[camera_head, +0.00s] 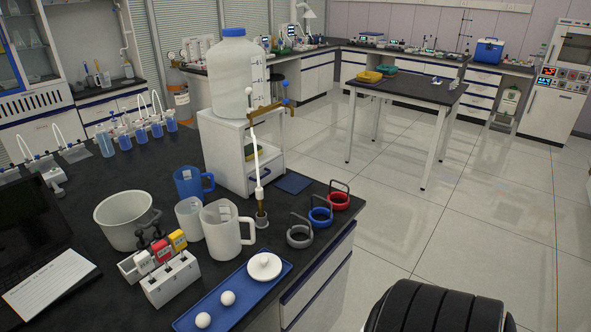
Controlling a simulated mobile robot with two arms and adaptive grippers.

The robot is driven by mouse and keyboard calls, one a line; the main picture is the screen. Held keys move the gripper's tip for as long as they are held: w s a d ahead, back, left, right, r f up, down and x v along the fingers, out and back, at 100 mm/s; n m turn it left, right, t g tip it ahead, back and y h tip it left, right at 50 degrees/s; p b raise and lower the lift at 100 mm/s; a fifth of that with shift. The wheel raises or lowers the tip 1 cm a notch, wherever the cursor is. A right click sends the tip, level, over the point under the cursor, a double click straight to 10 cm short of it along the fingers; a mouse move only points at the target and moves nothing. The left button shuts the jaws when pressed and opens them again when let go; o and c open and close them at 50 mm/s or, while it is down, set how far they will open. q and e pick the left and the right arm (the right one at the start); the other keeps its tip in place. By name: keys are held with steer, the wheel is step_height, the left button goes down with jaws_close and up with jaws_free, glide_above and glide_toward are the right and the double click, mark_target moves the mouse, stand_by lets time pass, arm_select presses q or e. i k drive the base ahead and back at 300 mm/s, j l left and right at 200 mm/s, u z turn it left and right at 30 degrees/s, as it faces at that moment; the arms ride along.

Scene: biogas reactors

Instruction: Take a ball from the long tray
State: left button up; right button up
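The long blue tray (247,293) lies near the front edge of the dark bench. Two white balls rest in it, one near the middle (227,297) and one nearer the camera (203,320). A round white lid-like piece with a knob (265,267) sits at the tray's far end. Neither of my grippers shows in the head view.
Behind the tray stand a white jug (228,232), a rack with coloured blocks (172,279) and a pot (122,221). Ringed weights (300,237) stand to the right. A black ribbed object (435,307) fills the lower right.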

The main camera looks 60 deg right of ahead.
mark_target(228, 298)
steer(key=z, duration=1.1)
steer(key=l+u, duration=0.2)
steer(key=u, duration=0.2)
steer(key=l+u, duration=0.35)
steer(key=l, duration=0.6)
steer(key=l+u, duration=0.35)
steer(key=l, duration=0.55)
